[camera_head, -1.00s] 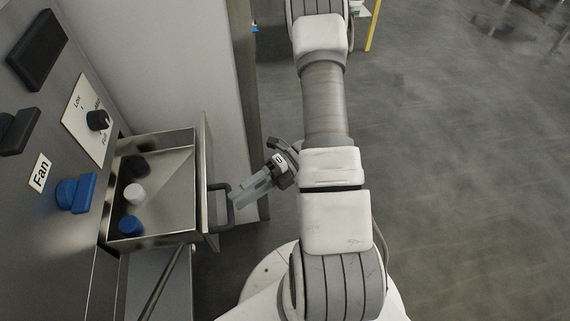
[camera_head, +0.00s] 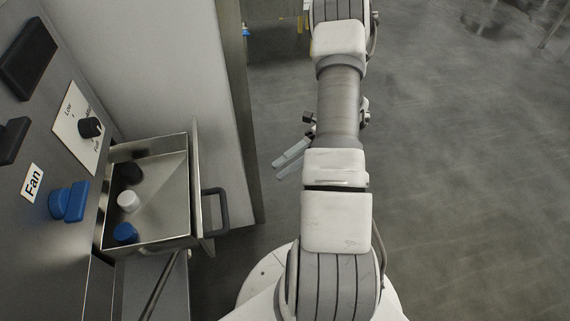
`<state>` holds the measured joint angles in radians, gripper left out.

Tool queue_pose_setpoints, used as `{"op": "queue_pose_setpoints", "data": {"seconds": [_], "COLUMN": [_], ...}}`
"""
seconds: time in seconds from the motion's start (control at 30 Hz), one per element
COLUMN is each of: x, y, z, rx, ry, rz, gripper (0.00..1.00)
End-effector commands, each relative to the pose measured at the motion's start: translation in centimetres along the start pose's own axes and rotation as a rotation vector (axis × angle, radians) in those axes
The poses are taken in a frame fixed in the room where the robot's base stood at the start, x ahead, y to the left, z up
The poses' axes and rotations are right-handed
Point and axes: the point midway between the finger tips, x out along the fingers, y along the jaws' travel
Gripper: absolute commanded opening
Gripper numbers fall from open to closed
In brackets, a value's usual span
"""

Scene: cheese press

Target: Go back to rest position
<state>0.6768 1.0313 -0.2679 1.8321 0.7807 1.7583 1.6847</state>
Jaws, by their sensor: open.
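My gripper (camera_head: 291,160) shows just left of my arm, partly hidden behind it. Its two fingers are apart and empty, pointing down and to the left. It is clear of the drawer handle (camera_head: 217,209), with a gap of floor between them. The metal drawer (camera_head: 150,243) stands pulled out of the machine at the left. Inside it lie a black piece (camera_head: 131,172), a white piece (camera_head: 128,201) and a blue piece (camera_head: 125,233).
The machine panel (camera_head: 47,150) at the left carries a blue knob (camera_head: 70,202), a black dial (camera_head: 90,127) and a "Fan" label (camera_head: 32,184). A pale wall (camera_head: 165,70) stands behind the drawer. The grey floor (camera_head: 460,180) at the right is open.

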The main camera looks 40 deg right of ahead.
Motion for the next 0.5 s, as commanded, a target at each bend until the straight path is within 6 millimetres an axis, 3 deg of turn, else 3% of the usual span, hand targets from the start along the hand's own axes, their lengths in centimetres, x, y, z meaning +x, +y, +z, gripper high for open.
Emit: {"op": "queue_pose_setpoints", "data": {"seconds": [0.33,0.5], "x": [0.1,0.6], "y": [0.2,2.7], "z": [0.1,0.4], "rx": [-0.01,-0.147], "ry": [0.004,0.06], "rz": [-0.006,-0.076], "gripper": [0.5,0.5]}}
